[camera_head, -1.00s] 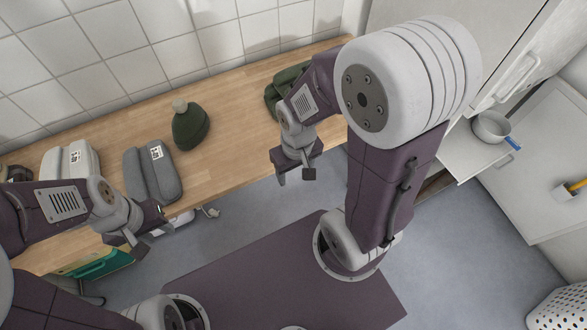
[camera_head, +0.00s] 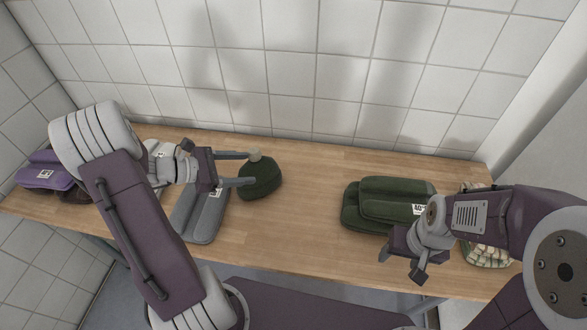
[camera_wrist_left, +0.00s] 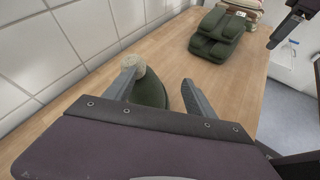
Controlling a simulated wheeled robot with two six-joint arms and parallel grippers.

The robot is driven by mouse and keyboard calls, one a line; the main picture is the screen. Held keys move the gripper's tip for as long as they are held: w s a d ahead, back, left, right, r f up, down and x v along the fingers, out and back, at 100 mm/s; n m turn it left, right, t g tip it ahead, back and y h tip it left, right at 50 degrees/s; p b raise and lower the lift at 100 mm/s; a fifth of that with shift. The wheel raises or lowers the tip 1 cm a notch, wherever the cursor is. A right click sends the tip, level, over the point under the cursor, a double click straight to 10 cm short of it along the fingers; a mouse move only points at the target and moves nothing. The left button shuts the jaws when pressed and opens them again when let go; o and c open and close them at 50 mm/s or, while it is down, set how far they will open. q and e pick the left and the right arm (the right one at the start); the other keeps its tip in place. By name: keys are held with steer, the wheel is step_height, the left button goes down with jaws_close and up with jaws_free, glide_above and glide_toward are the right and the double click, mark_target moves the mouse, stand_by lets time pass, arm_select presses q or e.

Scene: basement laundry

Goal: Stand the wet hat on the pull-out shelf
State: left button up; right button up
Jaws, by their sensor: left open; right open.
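In the head view the hat (camera_head: 262,181) is just in front of my left gripper (camera_head: 250,168). My left gripper is open, its fingertips at the hat's near side, close to the bobble. In the left wrist view the hat (camera_wrist_left: 150,92) shows between the spread fingers (camera_wrist_left: 158,80); contact cannot be told. My right gripper (camera_head: 400,268) is open and empty near the table's front edge. The pull-out shelf is out of the head view.
A folded grey item (camera_head: 203,215) lies left of the hat, partly behind my left arm. A purple folded item (camera_head: 45,172) is at the far left. A dark green folded stack (camera_head: 385,203) and checked cloth (camera_head: 488,252) are on the right. Table between hat and stack is clear.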

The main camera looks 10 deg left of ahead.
mark_target(265, 164)
arm_select(q)
steer(key=shift+w+a+r+n+t, duration=0.15)
steer(key=shift+w+a+t, duration=0.1)
steer(key=shift+a, duration=0.1)
steer(key=shift+w+a+r+n+t, duration=0.1)
steer(key=shift+a+r+n+t, duration=0.05)
steer(key=shift+a+t, duration=0.15)
steer(key=shift+a, duration=0.15)
steer(key=b+x, duration=0.1)
steer(key=x, duration=0.8)
steer(key=shift+f, duration=0.15)
steer(key=shift+s, duration=0.1)
steer(key=shift+c, duration=0.8)
jaws_close()
